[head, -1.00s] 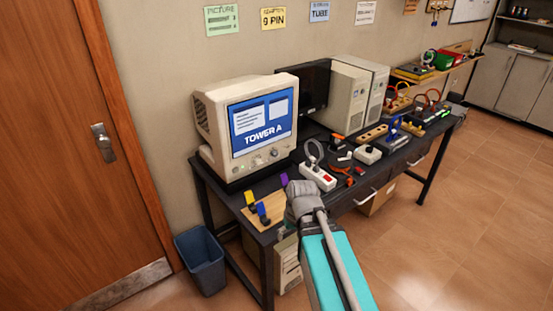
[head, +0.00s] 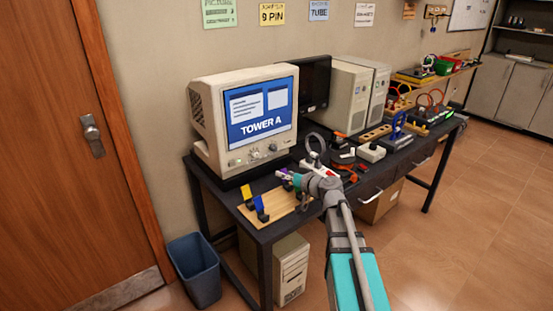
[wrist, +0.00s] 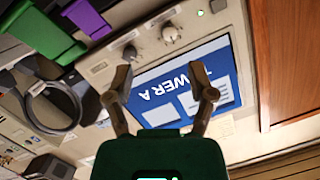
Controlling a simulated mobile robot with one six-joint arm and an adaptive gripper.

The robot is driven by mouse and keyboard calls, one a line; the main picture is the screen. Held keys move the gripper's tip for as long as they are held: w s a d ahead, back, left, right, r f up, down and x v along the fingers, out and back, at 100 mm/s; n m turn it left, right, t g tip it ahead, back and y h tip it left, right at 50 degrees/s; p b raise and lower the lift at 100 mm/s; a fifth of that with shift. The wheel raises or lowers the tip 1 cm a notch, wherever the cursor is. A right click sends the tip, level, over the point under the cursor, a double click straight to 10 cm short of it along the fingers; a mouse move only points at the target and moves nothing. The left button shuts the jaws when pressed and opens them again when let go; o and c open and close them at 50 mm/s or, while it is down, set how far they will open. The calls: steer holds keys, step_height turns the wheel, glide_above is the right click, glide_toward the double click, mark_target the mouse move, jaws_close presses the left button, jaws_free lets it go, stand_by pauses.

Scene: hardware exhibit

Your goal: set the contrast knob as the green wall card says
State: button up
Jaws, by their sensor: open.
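The green wall card (head: 219,13) hangs above the monitor, its top cut off by the frame edge; its small writing is too small to read. The beige CRT monitor (head: 205,150) stands on the desk with "TOWER A" on its blue screen. Its knobs (head: 256,154) sit in a row below the screen. In the wrist view, turned over, a knob (wrist: 171,33) with a pale pointer shows beyond my fingers; which one is contrast I cannot tell. My gripper (wrist: 162,76) is open and empty, facing the monitor front and apart from it. In the head view it is low at the monitor's right.
Beige towers (head: 347,100) stand behind. A blue bin (head: 196,270) is on the floor.

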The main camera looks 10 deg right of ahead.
mark_target(275, 149)
steer(key=w+d+t, duration=0.1)
steer(key=d+m+t+b, duration=0.1)
steer(key=d, duration=0.1)
steer(key=w+d+h, duration=0.1)
steer(key=shift+w+d+r+m+t, duration=0.2)
steer(key=shift+w+m+t, duration=0.1)
steer(key=shift+t, duration=0.1)
steer(key=shift+w+d+r+b, duration=0.2)
steer(key=shift+d+b, duration=0.1)
steer(key=shift+d, duration=0.1)
steer(key=x, duration=1.3)
steer(key=shift+w, duration=0.4)
steer(key=shift+a, duration=0.1)
steer(key=shift+c, duration=0.2)
jaws_close()
